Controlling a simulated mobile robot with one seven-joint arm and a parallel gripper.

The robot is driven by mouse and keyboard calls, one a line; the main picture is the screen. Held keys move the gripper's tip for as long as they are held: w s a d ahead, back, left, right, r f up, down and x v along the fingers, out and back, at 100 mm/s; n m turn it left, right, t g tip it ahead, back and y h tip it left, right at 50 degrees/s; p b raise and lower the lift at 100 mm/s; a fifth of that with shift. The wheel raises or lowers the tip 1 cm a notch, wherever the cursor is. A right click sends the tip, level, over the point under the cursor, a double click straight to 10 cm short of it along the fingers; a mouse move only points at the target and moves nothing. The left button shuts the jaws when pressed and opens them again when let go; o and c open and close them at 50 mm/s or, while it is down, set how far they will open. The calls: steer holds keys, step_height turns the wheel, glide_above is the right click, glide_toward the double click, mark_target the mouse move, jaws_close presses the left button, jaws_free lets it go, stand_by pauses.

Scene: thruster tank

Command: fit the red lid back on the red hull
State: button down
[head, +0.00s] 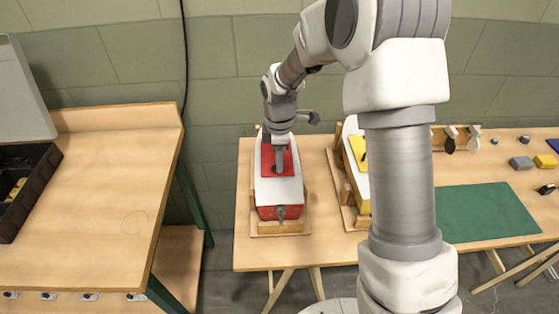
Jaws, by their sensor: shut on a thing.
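The red hull (265,213) has a white deck and lies lengthwise in a wooden cradle (277,229) at the left end of the far table. The red lid (289,165) shows as a red patch over the middle of the deck. My gripper (279,151) is over the lid, small and partly hidden by its own wrist, and is shut on the lid. I cannot tell whether the lid touches the deck or is held just above it, nor how well it lines up with the opening.
A yellow-and-white hull (358,150) in a second cradle stands to the right, partly behind my arm. A green mat (487,212) and several small parts lie farther right. A separate wooden bench (75,205) with a black bin (27,187) stands at the left.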

steer(key=c, duration=0.9)
jaws_free()
steer(key=shift+r+p, duration=2.95)
steer(key=shift+r, duration=1.1)
